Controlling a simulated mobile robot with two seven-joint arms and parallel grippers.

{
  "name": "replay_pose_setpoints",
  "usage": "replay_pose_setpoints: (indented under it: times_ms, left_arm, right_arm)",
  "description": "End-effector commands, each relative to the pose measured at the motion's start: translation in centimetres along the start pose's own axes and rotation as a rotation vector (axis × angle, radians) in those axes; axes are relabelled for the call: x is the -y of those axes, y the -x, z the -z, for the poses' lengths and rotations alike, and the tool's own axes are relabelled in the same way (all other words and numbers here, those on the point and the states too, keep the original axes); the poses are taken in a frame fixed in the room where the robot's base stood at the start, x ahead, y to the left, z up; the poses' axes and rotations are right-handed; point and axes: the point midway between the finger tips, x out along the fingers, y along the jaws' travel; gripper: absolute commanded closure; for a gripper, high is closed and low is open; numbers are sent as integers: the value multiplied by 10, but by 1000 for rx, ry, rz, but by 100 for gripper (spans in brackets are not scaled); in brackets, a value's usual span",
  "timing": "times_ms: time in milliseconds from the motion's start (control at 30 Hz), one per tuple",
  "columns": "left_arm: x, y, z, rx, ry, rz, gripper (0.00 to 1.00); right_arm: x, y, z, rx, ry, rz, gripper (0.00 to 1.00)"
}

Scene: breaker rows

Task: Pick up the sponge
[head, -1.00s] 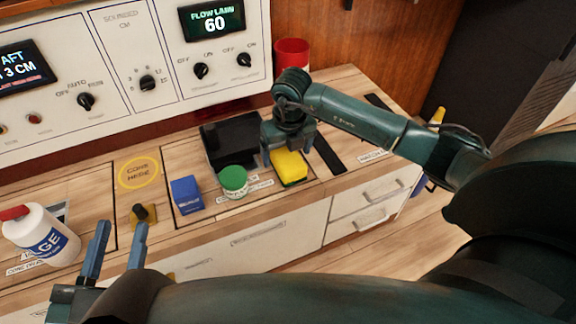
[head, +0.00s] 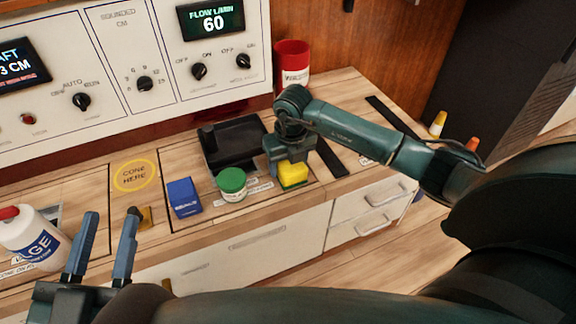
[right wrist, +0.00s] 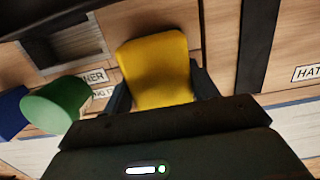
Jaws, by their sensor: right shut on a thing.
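The yellow sponge (head: 293,174) is at the counter's front, right of the green-lidded jar. My right gripper (head: 289,160) points down over it and is shut on it. In the right wrist view the sponge (right wrist: 157,70) sits between the two fingers, one at each side. Whether the sponge touches the counter I cannot tell. My left gripper (head: 98,250) is open and empty at the lower left, in front of the counter.
A green-lidded jar (head: 231,182) and a blue box (head: 184,197) stand left of the sponge. A black tray (head: 233,141) lies behind. A red container (head: 292,65) stands at the back. A white bottle (head: 35,238) is at far left. A control panel (head: 120,60) backs the counter.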

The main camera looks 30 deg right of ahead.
Motion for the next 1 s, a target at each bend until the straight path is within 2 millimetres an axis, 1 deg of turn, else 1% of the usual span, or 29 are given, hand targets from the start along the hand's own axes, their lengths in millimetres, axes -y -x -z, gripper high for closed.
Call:
replay_pose_setpoints:
  times_ms: [33,133,367,467,533,600,633,800,900,1000]
  left_arm:
    - [0,0,-1,2,0,1,64]
    - [0,0,-1,3,1,1,64]
    - [1,0,0,2,2,4,64]
    - [1,-2,4,8,4,4,64]
    - [0,-1,5,30,15,8,64]
    - [-3,7,-6,90,38,20,64]
    - [-4,7,-8,98,33,20,64]
    - [0,5,-2,95,-12,24,64]
    - [1,5,-2,98,-31,24,64]
    - [1,6,-3,100,-38,24,64]
  right_arm:
    - [0,0,0,0,0,0,56]
    - [0,0,0,1,0,0,63]
    - [0,3,-1,1,0,0,63]
    - [0,14,-3,3,0,0,63]
    - [1,28,-4,4,0,1,63]
    - [0,42,-6,4,0,0,63]
    - [0,49,-7,5,0,0,63]
    - [0,81,-10,3,0,1,63]
    - [0,92,-12,2,-1,0,63]
    - [0,98,-12,0,0,0,63]
